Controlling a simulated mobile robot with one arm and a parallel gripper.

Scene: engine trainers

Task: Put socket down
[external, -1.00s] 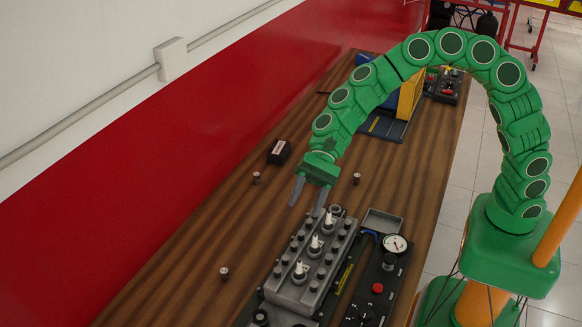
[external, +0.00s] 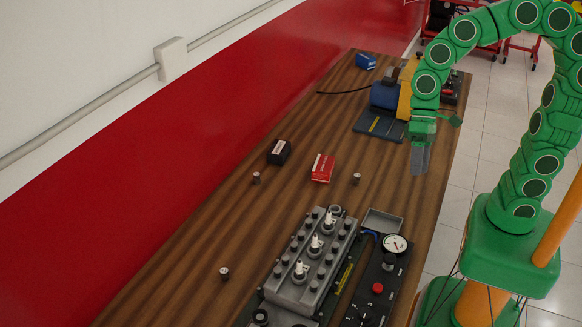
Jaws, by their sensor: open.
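Several small metal cylinders that look like sockets stand upright on the wooden bench: one at the left (external: 256,178), one right of the red box (external: 356,178) and one nearer the front (external: 224,272). I cannot tell which is the task's socket. My gripper (external: 419,160) is open, its grey fingers pointing down above the right side of the bench. The fingers overlap in this view, and nothing shows between them. It is apart from the cylinders, to the right of them all.
A grey engine block (external: 304,275) with white-tipped plugs stands at the front, beside a black gauge panel (external: 374,285) and small grey tray (external: 383,221). A black box (external: 279,152) and red box (external: 322,168) lie mid-bench. A blue-and-yellow machine (external: 384,96) stands behind my gripper.

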